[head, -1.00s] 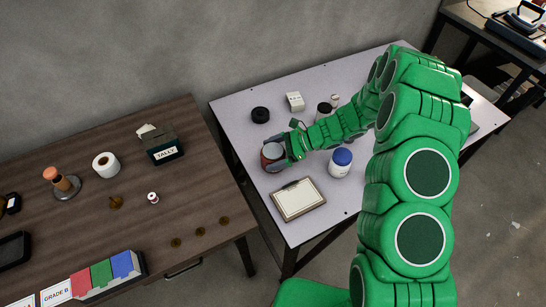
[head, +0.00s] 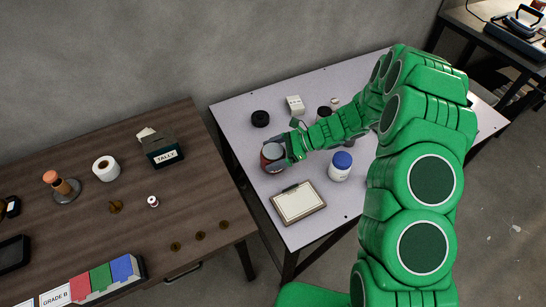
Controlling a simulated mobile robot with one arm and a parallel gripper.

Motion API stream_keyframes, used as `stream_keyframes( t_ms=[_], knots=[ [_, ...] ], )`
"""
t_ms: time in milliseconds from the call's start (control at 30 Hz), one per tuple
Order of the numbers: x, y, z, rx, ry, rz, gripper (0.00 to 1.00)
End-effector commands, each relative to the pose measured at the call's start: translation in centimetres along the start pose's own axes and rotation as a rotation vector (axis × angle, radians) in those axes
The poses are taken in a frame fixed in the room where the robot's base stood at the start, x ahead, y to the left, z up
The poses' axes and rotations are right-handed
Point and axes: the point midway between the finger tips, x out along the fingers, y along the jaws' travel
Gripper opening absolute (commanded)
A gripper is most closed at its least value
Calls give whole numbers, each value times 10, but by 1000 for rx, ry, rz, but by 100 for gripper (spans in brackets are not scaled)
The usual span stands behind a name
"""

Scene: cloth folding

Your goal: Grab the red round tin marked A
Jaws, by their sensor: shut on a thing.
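The red round tin (head: 272,152) is on the left part of the light grey table (head: 240,112). Its red side shows at the left of my gripper, and a dark part of my gripper covers its top. The mark A cannot be made out at this size. My gripper (head: 274,157) is at the tin and shut on it. The fingertips are small and partly hidden. I cannot tell whether the tin touches the table.
A clipboard (head: 298,202) lies in front of the tin, and a white jar with a blue lid (head: 340,166) stands to the right. A black roll (head: 260,118) and a white box (head: 295,104) are behind. The brown table (head: 130,220) at left holds a TALLY box (head: 164,152).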

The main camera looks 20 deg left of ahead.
Motion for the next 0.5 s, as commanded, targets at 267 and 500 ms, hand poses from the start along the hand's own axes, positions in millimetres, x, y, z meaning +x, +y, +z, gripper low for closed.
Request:
stream_keyframes(
  t_ms=[267,500],
  knots=[
    [-17,18,30,0,-2,-1,38],
    [-33,40,53,-1,0,-2,38]
  ],
)
